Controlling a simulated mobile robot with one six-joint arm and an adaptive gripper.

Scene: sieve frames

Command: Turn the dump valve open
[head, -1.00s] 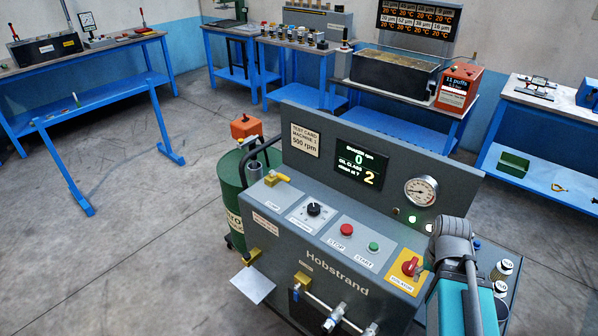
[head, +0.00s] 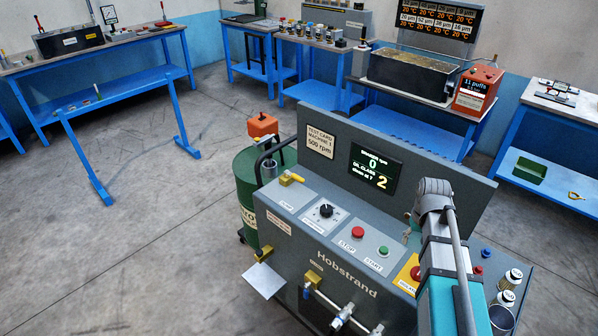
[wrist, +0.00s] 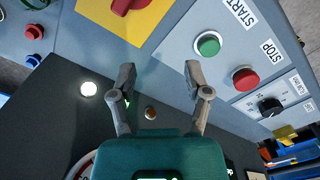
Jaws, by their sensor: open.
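A yellow lever (head: 290,178) sits at the left end of the grey machine's sloping control panel, beside a small label I cannot read clearly. It is the likeliest dump valve. In the wrist view the yellow lever (wrist: 286,133) shows at the lower right, well away from my fingers. My gripper (wrist: 158,76) is open and empty, over the panel near the green START button (wrist: 208,44). In the head view my arm (head: 437,205) reaches in from the lower right and hides part of the panel; the fingers are mostly hidden behind it.
Between gripper and lever lie the red STOP button (head: 358,231) and a black knob (head: 326,210). The red isolator switch (wrist: 125,5) is on a yellow plate. An upright display panel (head: 376,166) rises behind the controls. A green drum (head: 247,190) stands left of the machine.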

